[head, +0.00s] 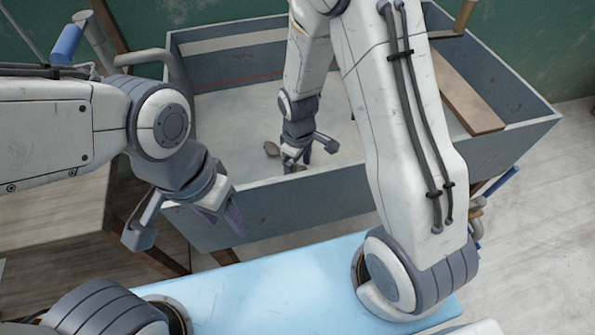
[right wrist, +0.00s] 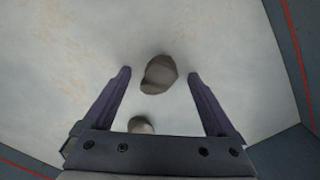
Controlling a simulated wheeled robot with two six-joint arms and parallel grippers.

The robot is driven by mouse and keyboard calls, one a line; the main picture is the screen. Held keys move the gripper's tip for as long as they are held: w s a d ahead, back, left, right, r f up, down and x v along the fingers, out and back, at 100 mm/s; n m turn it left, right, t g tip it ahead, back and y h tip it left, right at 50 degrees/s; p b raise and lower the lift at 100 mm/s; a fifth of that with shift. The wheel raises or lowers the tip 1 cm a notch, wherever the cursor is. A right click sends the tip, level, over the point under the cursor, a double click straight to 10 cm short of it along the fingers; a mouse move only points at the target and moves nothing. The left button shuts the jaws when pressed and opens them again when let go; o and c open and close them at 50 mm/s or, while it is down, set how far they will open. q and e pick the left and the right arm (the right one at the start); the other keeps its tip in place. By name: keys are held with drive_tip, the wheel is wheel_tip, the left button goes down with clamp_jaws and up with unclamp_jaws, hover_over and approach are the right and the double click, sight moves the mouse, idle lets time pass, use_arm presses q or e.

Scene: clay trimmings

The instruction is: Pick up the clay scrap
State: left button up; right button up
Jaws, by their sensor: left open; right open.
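A grey-brown clay scrap (right wrist: 159,76) lies on the pale floor of the bin in the right wrist view. A second scrap (right wrist: 141,126) shows closer to the gripper's base, partly hidden by it. In the head view one scrap (head: 271,149) lies just left of my right gripper (head: 297,163). My right gripper is open, low inside the bin, with its dark fingers (right wrist: 159,82) on either side of the first scrap in the picture; I see no contact. My left gripper (head: 222,214) is open and empty, outside the bin by its near wall.
The grey-blue bin (head: 330,196) has high walls around the scraps, with a wooden board (head: 462,95) across its right side. A light blue surface (head: 275,285) lies in front. A wooden table (head: 50,205) stands at the left. Much of the bin floor is clear.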

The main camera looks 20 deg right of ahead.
clamp_jaws()
drive_tip(key=shift+r, duration=0.15)
